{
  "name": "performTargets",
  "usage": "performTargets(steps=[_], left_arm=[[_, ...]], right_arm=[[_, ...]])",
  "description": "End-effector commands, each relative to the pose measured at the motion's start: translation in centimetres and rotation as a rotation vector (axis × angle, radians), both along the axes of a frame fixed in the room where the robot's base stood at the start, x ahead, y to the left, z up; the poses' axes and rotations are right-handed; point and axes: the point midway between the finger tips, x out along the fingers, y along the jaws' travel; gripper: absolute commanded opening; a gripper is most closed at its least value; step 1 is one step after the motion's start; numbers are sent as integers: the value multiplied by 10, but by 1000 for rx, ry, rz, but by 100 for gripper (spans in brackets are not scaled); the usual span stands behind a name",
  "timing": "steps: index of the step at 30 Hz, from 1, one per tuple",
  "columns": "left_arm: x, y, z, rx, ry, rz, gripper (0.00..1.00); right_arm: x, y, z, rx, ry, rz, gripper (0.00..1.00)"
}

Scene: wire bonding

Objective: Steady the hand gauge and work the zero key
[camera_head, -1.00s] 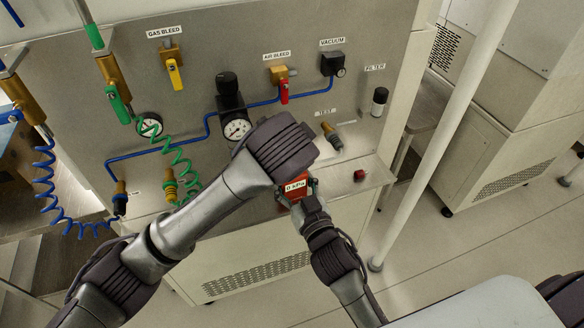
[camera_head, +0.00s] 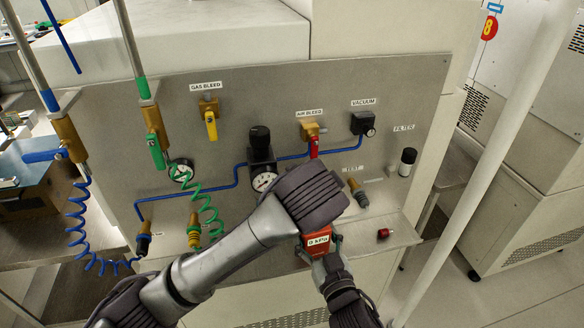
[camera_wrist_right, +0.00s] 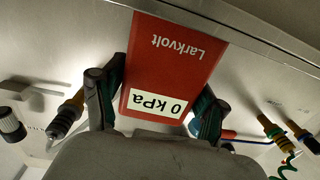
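The hand gauge (camera_head: 318,240) is a red box with a pale display reading 0 kPa, in front of the panel's lower ledge. In the right wrist view the gauge (camera_wrist_right: 172,62) appears upside down, with the name Larkvolt on its face. My right gripper (camera_wrist_right: 155,112) has one finger against each side of it, near the display end; its arm comes up from below in the head view. My left gripper (camera_head: 312,196) is above the gauge in the head view, and its fingers are hidden behind its dark body. I cannot make out the zero key.
The steel panel (camera_head: 330,95) carries a dial gauge (camera_head: 264,182), a red-handled air bleed valve (camera_head: 313,146), a test port (camera_head: 357,192) and a filter (camera_head: 407,161). A small red part (camera_head: 384,233) sits on the ledge. Coiled blue (camera_head: 78,215) and green hoses hang left.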

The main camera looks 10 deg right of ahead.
Motion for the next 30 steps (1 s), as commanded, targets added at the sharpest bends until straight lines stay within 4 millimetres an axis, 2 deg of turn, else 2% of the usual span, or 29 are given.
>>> performTargets(steps=[1,3,12,16,20,30], left_arm=[[0,0,0,0,0,0,0],[0,0,0,0,0,0,0],[0,0,0,0,0,0,0],[0,0,0,0,0,0,0],[0,0,0,0,0,0,0],[0,0,0,0,0,0,0]], right_arm=[[0,0,0,0,0,0,86],[0,0,0,0,0,0,95],[0,0,0,0,0,0,95],[-8,-1,-1,1,2,0,95],[-30,-2,-1,2,4,-1,95],[-99,-9,-2,3,5,-1,95]])
